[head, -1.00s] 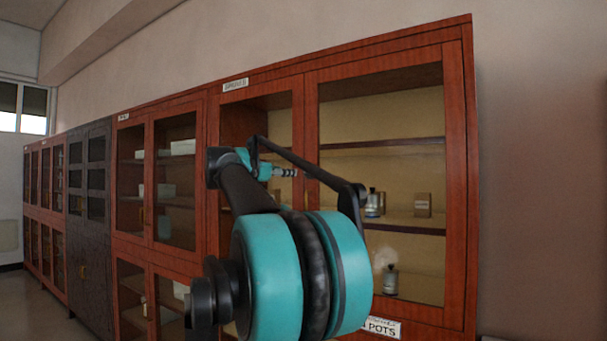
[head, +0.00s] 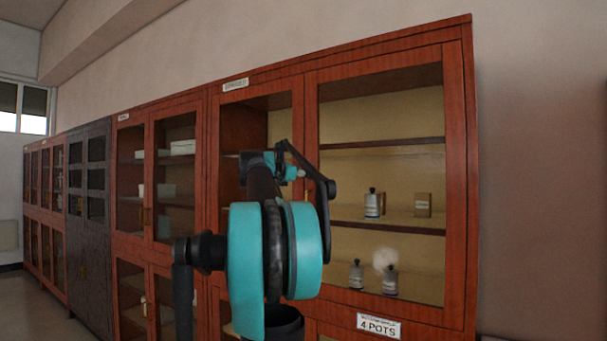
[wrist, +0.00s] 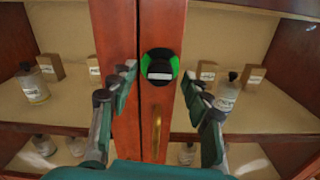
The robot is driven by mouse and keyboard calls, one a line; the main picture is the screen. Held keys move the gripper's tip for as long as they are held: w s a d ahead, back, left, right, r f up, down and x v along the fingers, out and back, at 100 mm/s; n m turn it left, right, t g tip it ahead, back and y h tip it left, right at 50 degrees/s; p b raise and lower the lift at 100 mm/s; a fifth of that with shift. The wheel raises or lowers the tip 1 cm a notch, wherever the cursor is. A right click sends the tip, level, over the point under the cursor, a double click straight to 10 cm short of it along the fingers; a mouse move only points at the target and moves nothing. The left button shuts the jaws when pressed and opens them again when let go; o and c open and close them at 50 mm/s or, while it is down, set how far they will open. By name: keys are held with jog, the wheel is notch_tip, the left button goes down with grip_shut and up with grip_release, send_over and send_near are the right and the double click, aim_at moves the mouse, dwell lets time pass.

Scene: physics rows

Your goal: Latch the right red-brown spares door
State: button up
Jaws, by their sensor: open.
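The right red-brown door (head: 456,190) has a glass pane and looks closed or nearly so in the head view. In the wrist view its stile (wrist: 176,25) stands beside the left door's stile (wrist: 112,30). A round black latch knob (wrist: 160,67) with green sides and a pale horizontal bar sits on the right stile. A vertical brass handle (wrist: 157,130) is below it. My gripper (wrist: 159,76) is open and empty, with one finger on each side of the knob, apparently apart from it. In the head view my arm hides the knob and the fingers.
Bottles and small boxes stand on shelves behind the glass, including a bottle (head: 373,203) and a box (head: 423,205). A sign (head: 379,326) reading "4 POTS" is below the door. More cabinets, one dark grey (head: 90,220), run along the wall leftward.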

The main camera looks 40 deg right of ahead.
grip_shut()
jog(key=shift+m, duration=8.9)
